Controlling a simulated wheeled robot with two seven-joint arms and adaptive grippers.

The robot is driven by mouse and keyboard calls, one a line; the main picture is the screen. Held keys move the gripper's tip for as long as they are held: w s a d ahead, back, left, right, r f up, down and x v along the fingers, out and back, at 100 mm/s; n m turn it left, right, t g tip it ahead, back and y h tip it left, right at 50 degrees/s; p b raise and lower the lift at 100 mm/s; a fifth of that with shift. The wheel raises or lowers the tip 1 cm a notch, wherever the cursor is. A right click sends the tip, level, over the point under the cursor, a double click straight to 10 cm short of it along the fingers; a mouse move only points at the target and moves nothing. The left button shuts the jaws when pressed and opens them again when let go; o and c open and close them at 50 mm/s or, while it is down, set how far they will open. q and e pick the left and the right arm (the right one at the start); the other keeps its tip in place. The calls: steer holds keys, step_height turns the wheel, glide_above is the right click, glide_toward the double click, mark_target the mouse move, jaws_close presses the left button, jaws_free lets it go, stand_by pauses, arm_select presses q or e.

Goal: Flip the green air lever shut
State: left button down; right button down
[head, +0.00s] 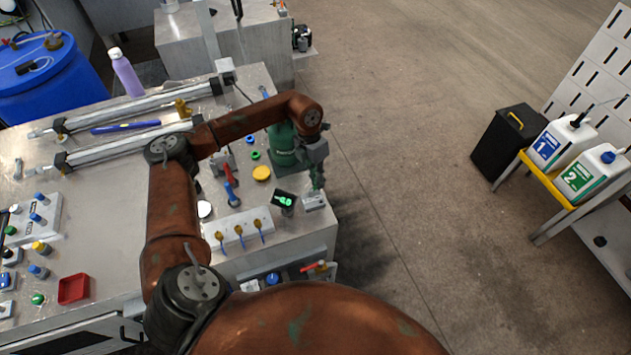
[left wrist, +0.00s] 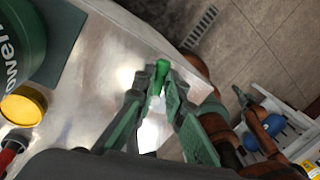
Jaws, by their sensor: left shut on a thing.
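The green air lever (left wrist: 160,72) stands between the fingertips of my left gripper (left wrist: 163,82) in the left wrist view. Its lower part is hard to make out between the fingers. In the head view my left gripper (head: 317,178) points down at the right edge of the metal bench, just above a small grey block (head: 314,201). The gripper is shut on the lever. In the head view the fingers hide most of the lever. My right gripper is not in view.
A plate with blue-handled valves (head: 239,229) lies nearer me. Open floor lies right of the bench.

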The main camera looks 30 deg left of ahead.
arm_select(q)
steer(key=shift+s+d+m+g+b, duration=0.1)
steer(key=shift+d+m+b, duration=0.2)
steer(key=shift+m, duration=0.4)
steer(key=shift+s+d+m+g+b, duration=0.1)
steer(key=shift+m+b, duration=0.25)
steer(key=shift+m, duration=0.35)
steer(key=shift+d+m+g+b, duration=0.15)
steer(key=shift+m+b, duration=0.2)
steer(key=shift+m, duration=0.35)
steer(key=c, duration=2)
jaws_free()
steer(key=v, duration=1.2)
steer(key=shift+d, duration=0.2)
